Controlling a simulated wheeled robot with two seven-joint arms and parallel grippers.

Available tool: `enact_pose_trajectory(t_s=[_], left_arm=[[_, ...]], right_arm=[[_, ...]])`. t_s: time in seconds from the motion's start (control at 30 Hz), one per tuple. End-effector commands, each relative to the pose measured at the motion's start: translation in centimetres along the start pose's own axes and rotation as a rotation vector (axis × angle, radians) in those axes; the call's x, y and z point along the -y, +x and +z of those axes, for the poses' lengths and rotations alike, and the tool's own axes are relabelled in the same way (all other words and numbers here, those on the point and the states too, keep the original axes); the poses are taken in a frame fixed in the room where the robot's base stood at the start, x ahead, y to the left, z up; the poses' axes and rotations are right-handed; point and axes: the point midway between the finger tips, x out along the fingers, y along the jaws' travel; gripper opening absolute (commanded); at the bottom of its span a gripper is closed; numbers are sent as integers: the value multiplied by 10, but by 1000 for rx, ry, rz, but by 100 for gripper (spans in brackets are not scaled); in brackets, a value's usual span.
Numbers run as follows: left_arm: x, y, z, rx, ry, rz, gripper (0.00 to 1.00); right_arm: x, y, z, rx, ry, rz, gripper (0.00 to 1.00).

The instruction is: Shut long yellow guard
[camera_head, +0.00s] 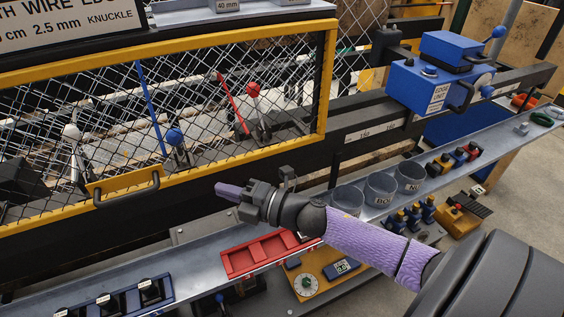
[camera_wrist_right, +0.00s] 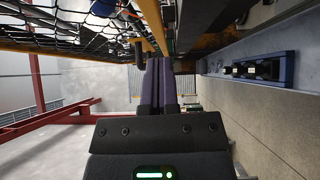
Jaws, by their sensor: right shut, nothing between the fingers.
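The long yellow guard (camera_head: 240,160) is a yellow frame with wire mesh, standing upright along the machine front in the head view. Its black handle (camera_head: 127,190) sits on the lower yellow rail at the left. My right gripper (camera_head: 220,191) is shut and empty in front of the lower rail, to the right of the handle and apart from it. In the right wrist view the gripper's purple fingers (camera_wrist_right: 158,80) are together, with the yellow rail (camera_wrist_right: 154,20) ahead and a dark handle-like piece (camera_wrist_right: 139,50) just left of the fingertips. My left gripper is not in view.
A grey shelf (camera_head: 210,245) runs below the guard, bearing a red tray (camera_head: 262,254), grey cups (camera_head: 380,188) and a blue rack (camera_head: 118,300). A blue edge unit (camera_head: 425,85) sits at the right. Red-knobbed and blue-knobbed levers (camera_head: 174,137) show behind the mesh.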

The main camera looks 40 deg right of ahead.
Motion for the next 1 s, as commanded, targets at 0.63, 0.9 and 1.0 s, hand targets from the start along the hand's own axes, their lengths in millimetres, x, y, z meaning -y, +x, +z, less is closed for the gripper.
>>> enact_pose_trajectory(t_s=[0.63, 0.9, 1.0], left_arm=[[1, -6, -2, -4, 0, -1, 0], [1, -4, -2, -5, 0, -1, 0], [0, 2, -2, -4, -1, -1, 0]], right_arm=[[-1, -94, -1, -1, 2, -3, 0], [16, -104, 7, 54, 61, -29, 0], [85, -123, 27, 252, 283, -134, 0]])
